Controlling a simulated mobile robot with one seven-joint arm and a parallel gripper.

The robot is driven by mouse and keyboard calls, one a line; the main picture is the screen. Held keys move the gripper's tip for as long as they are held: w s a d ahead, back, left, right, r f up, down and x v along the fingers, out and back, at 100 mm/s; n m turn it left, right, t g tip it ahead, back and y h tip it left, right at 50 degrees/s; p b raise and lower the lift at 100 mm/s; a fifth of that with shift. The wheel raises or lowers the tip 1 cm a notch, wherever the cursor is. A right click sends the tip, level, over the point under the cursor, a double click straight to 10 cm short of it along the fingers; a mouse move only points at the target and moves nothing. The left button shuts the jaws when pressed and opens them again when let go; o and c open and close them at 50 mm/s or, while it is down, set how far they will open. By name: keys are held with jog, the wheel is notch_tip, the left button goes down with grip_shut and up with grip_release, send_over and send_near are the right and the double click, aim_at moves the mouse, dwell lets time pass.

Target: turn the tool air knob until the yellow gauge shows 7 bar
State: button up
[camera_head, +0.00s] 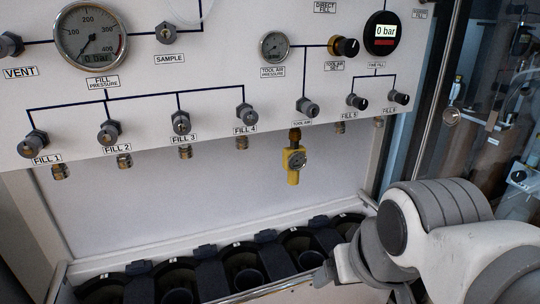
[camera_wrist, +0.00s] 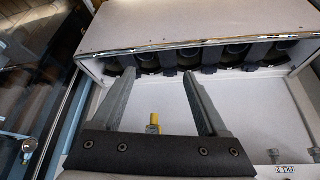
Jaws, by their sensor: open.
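The yellow gauge (camera_head: 293,161) hangs under the panel from a brass fitting; its small dial is too small to read. It also shows in the wrist view (camera_wrist: 154,124), between and beyond my fingers' bases. Above the "TOOL AIR" label is a grey knob (camera_head: 308,107). A black knob with a brass collar (camera_head: 345,47) sits above a "TOOL AIR SET" label. My gripper (camera_wrist: 158,74) is open and empty, its two grey fingers apart and clear of the knobs and the gauge.
The fill panel (camera_head: 210,70) carries a tool air pressure dial (camera_head: 274,46), a large fill pressure dial (camera_head: 91,35), a digital display reading 0 bar (camera_head: 384,31), and several other knobs. A row of black holders in a bin (camera_head: 190,255) lies below. Glass stands at right.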

jog(key=w+d+r+n+t+h+p, duration=0.1)
jog(key=w+d+r+t+h+p, duration=0.25)
jog(key=w+d+r, duration=0.55)
jog(key=n+t+y+p, duration=0.6)
jog(key=n+t+p, duration=0.25)
jog(key=n, duration=0.25)
send_near(352, 49)
jog(key=w+b, duration=0.1)
jog(key=w, duration=0.2)
jog(key=w+a+b, duration=0.1)
jog(key=w, duration=0.3)
jog(key=w+b, duration=0.1)
jog(key=w, duration=0.2)
jog(key=shift+w+a, duration=0.25)
jog(key=shift+a, duration=0.05)
grip_shut()
